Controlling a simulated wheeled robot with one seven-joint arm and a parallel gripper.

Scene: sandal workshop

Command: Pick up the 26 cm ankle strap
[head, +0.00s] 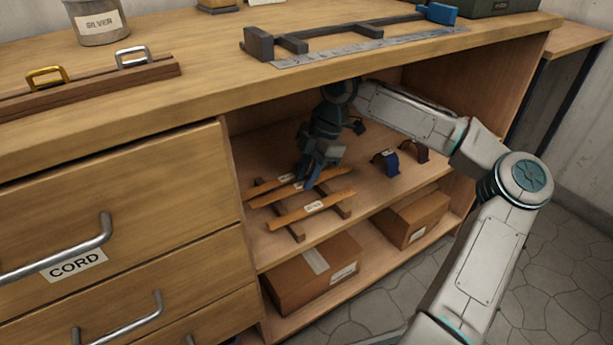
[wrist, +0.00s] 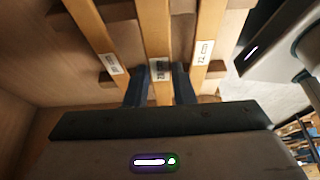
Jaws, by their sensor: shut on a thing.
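Three tan leather straps lie side by side across a dark wooden rack on the upper shelf. My gripper (head: 311,184) reaches down to the rack under the bench top. In the wrist view its two blue fingers (wrist: 160,88) are shut on the middle strap (wrist: 155,35), one on each side, near its label. That label is partly legible, and I cannot read its size for sure. The right strap (wrist: 210,30) has a label that looks like 22 cm. The left strap (wrist: 92,30) has a label too blurred to read. The front strap (head: 318,206) also shows in the head view.
The bench top (head: 200,100) and the shelf walls close in around my arm. A blue curved piece (head: 385,163) and a brown one (head: 414,151) stand right of the rack. Cardboard boxes (head: 300,280) fill the lower shelf. Drawers (head: 110,200) stand to the left.

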